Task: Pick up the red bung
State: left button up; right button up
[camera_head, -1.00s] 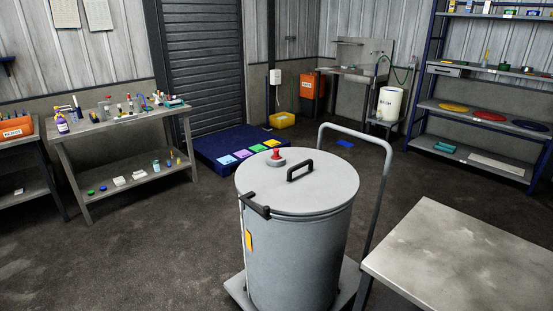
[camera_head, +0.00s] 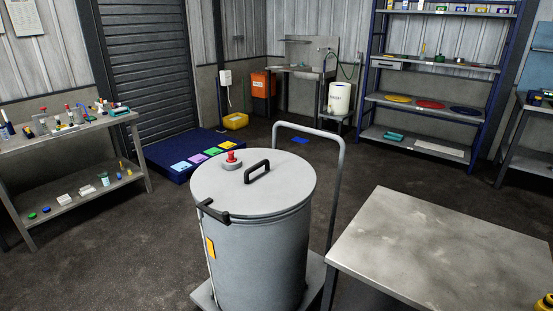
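The red bung (camera_head: 231,156) is small and upright. It sits in a grey collar (camera_head: 231,166) on the lid (camera_head: 284,190) of a large grey drum (camera_head: 262,258), left of the lid's black handle (camera_head: 257,171). Neither of my grippers shows in the head view, so I cannot see whether they are open or shut. Nothing hides the bung.
The drum stands on a trolley with a tall grey push handle (camera_head: 341,170) on its right. A bare metal table (camera_head: 440,245) is close at right. A cluttered workbench (camera_head: 60,140) is at left. Dark floor (camera_head: 130,255) lies open between bench and drum.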

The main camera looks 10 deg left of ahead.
aim_at(230, 159)
jog(key=j+z, duration=0.95)
jog(key=j, duration=0.25)
jog(key=k+j+z, duration=0.15)
jog(key=j, duration=0.3)
jog(key=k+j, duration=0.1)
jog(key=j, duration=0.35)
jog(key=k+j, duration=0.15)
jog(key=j, duration=0.25)
jog(key=k+j+z, duration=0.1)
jog(key=j, duration=0.35)
jog(key=k+j, duration=0.1)
jog(key=j, duration=0.35)
